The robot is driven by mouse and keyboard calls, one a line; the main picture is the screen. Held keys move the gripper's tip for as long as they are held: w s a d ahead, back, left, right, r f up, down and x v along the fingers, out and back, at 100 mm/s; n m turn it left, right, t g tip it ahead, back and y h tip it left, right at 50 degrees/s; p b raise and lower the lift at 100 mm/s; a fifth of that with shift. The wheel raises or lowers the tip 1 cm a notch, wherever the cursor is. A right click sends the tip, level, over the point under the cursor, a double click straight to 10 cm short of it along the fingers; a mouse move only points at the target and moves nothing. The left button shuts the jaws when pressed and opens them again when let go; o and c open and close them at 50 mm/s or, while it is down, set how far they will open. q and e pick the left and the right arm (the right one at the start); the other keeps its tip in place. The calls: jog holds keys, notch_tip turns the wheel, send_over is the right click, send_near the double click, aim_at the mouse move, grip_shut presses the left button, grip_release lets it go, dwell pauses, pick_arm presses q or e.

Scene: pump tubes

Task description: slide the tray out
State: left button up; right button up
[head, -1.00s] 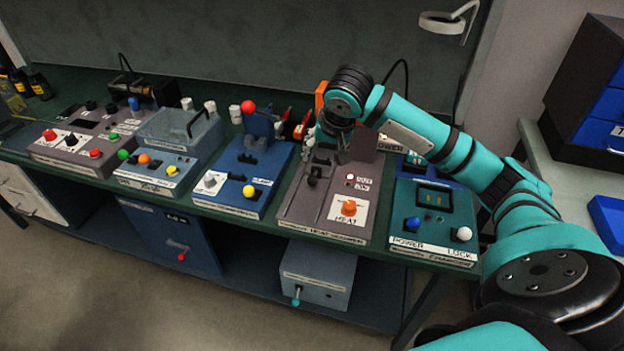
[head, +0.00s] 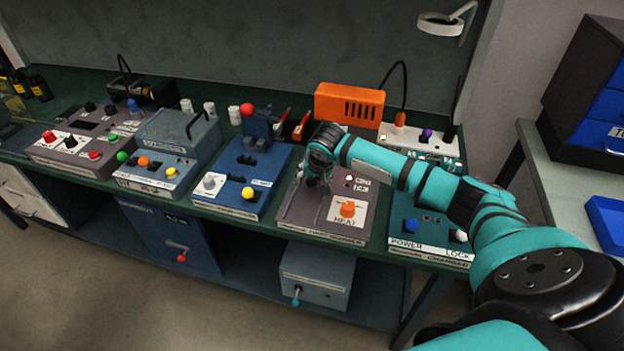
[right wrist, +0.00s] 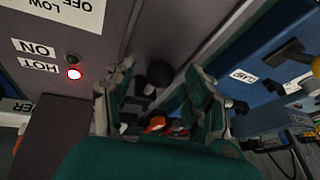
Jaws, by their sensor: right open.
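The grey heater unit (head: 283,214) stands on the bench, with an orange HEAT knob (head: 348,209) at its front right. My right gripper (head: 318,184) is low over the left part of its top and hides much of the slot area there. In the right wrist view, my right gripper (right wrist: 161,75) is open, its fingers on either side of a black round knob (right wrist: 160,73). I cannot tell if the fingers touch it. The tray itself is not clearly distinguishable under my gripper. My left gripper is not in view.
A blue clamp unit (head: 228,192) stands to the left of the heater, and a teal unit with POWER and LOCK labels (head: 430,256) to its right. The floor in front is clear.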

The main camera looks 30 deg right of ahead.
jog(key=shift+w+f, duration=0.15)
jog(key=shift+f, duration=0.15)
grip_shut()
dwell(0.4)
